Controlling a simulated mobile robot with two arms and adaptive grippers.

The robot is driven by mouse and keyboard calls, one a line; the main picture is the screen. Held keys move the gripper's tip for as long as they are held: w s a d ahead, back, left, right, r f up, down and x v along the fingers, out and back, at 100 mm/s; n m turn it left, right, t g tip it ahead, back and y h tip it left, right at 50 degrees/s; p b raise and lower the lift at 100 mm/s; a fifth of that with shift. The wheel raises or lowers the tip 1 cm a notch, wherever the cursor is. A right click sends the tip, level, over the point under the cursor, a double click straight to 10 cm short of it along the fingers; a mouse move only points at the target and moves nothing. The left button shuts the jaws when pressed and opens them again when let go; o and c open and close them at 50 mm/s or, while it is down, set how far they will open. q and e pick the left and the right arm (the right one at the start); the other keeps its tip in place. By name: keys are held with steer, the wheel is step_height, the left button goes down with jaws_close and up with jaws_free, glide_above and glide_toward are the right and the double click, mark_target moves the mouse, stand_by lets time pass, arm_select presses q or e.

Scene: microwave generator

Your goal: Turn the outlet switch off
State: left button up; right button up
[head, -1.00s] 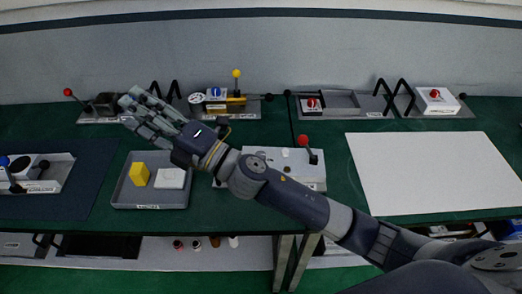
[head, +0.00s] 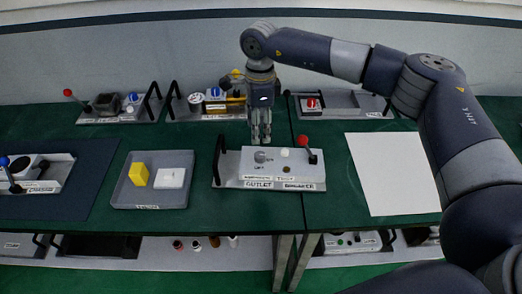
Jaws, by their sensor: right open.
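The outlet and breaker panel (head: 240,180) is a light grey box on the green table, with a black handle at its left. A grey round knob (head: 260,157) sits on its left part, above the label that reads OUTLET; its exact turn position is too small to read. A red-balled lever (head: 304,142) stands at the panel's right, on the breaker side. My right gripper (head: 261,140) is open and points straight down, with its fingertips just above and behind the knob in the picture. I cannot tell whether they touch it. My left gripper is not in view.
A grey tray (head: 150,202) with a yellow block (head: 139,174) and a white block (head: 171,178) lies to the left. Several lever modules stand along the back wall. A white sheet (head: 385,180) lies at the right, partly behind my arm.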

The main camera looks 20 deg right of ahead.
mark_target(261, 154)
steer(key=f+p, duration=0.1)
steer(key=f, duration=0.2)
steer(key=f+p, duration=0.1)
steer(key=f, duration=0.2)
steer(key=f+p, duration=0.2)
steer(key=f, duration=0.1)
steer(key=shift+d+f, duration=0.25)
steer(key=shift+w+f, duration=0.1)
steer(key=shift+f, duration=0.45)
steer(key=shift+c, duration=0.4)
steer(key=c, duration=1)
